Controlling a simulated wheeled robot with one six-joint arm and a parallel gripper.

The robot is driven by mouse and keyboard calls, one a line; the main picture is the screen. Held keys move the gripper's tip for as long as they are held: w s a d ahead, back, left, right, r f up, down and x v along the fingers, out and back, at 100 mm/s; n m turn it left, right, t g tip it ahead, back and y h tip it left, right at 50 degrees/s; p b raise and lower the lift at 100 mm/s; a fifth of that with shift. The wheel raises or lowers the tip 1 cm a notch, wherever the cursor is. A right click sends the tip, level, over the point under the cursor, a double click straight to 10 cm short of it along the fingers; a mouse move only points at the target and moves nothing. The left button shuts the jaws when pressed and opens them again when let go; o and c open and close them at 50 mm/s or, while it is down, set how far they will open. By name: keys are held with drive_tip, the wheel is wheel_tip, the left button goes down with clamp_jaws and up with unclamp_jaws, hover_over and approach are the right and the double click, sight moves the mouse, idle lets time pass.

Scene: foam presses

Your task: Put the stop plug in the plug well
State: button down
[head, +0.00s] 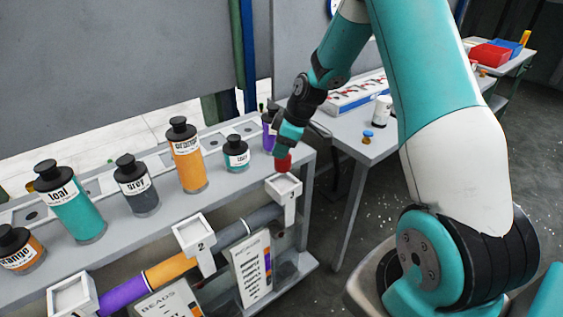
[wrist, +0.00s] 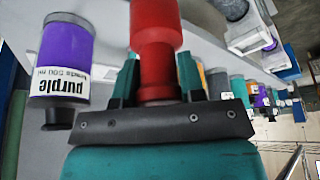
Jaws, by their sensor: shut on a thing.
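The stop plug is red and stepped. It shows in the head view (head: 283,164) and fills the top middle of the wrist view (wrist: 155,38). In the head view the plug hangs just above a white square cup marked 3 (head: 287,192), near the shelf's right end. I cannot tell whether it touches the cup. I cannot tell for sure which opening is the plug well.
Cups 2 (head: 194,228) and another (head: 72,296) line the pipe. Several bottles, including teal (head: 75,212) and orange (head: 187,160), stand on the shelf (head: 240,183). A purple bottle (wrist: 62,55) is close beside my gripper. A side table (head: 352,128) is behind.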

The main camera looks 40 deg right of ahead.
sight(281, 164)
drive_tip(key=shift+f+p, duration=0.55)
drive_tip(key=shift+f, duration=2.7)
drive_tip(key=shift+f, duration=0.2)
drive_tip(key=c, duration=0.7)
unclamp_jaws()
drive_tip(key=shift+r, duration=0.1)
drive_tip(key=shift+r, duration=0.1)
